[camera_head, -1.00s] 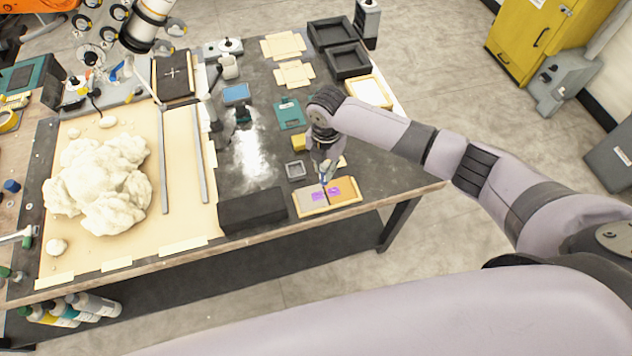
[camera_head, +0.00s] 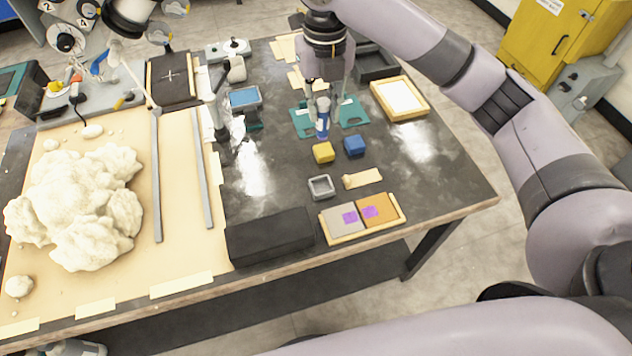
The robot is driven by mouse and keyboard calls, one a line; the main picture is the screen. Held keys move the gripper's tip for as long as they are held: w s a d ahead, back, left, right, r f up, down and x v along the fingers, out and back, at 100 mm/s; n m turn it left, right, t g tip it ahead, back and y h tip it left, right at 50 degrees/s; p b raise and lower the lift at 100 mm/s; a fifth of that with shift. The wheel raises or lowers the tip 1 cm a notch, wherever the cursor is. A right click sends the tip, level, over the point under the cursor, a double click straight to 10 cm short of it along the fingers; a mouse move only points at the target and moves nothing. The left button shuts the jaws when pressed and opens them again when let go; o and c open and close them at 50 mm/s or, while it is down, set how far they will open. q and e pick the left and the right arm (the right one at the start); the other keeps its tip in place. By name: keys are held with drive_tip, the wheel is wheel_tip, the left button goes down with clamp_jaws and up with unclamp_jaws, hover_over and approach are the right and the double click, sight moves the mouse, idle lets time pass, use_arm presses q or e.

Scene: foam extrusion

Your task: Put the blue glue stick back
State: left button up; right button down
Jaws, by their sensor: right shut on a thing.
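The blue glue stick (camera_head: 322,127) hangs roughly upright below my right gripper (camera_head: 323,101), which is shut on it. The gripper is over the far right half of the dark table, in front of two teal pieces, one on the left (camera_head: 301,123) and one on the right (camera_head: 352,112). I cannot tell whether the stick's lower end touches anything. My left gripper is not in view.
A yellow block (camera_head: 323,152) and a blue block (camera_head: 355,145) sit just in front. Nearer are a small grey square dish (camera_head: 321,187), a wooden piece (camera_head: 362,178) and a wooden tray (camera_head: 333,238) with purple-marked panels. A white-topped tray (camera_head: 428,108) lies at right.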

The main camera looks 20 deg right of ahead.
sight(323, 133)
wheel_tip(323, 133, down, 19)
drive_tip(key=p, duration=0.2)
drive_tip(key=shift+s+r+p, duration=0.1)
drive_tip(key=shift+s+p, duration=0.05)
drive_tip(key=shift+p, duration=0.15)
drive_tip(key=shift+f, duration=0.25)
drive_tip(key=shift+f, duration=0.1)
drive_tip(key=c, duration=1.4)
unclamp_jaws()
drive_tip(key=shift+c, duration=0.2)
wheel_tip(323, 133, up, 12)
drive_tip(key=shift+r+b, duration=0.15)
drive_tip(key=shift+b, duration=1.05)
